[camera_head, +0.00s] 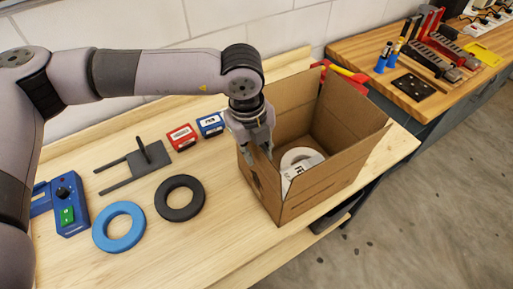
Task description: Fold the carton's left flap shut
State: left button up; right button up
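The brown carton (325,182) stands open-topped at the right end of the wooden bench. Its back and right-hand panels stand upright. A white roll (301,157) and a white printed piece show inside it. My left gripper (257,150) points down at the carton's left side, with its fingers apart around the top of that side. The gripper hides much of the left flap, so I cannot tell the flap's exact angle or whether the fingers touch it. My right gripper is out of view.
Left of the carton lie a black ring (180,198), a blue ring (119,227), a grey forked tool (135,167), a red box (182,137), a blue box (210,124) and a blue device (69,206). A red-and-yellow tool (345,73) is behind the carton. A second bench (375,48) holds tools.

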pick_arm(q)
grip_shut()
dwell(0.8)
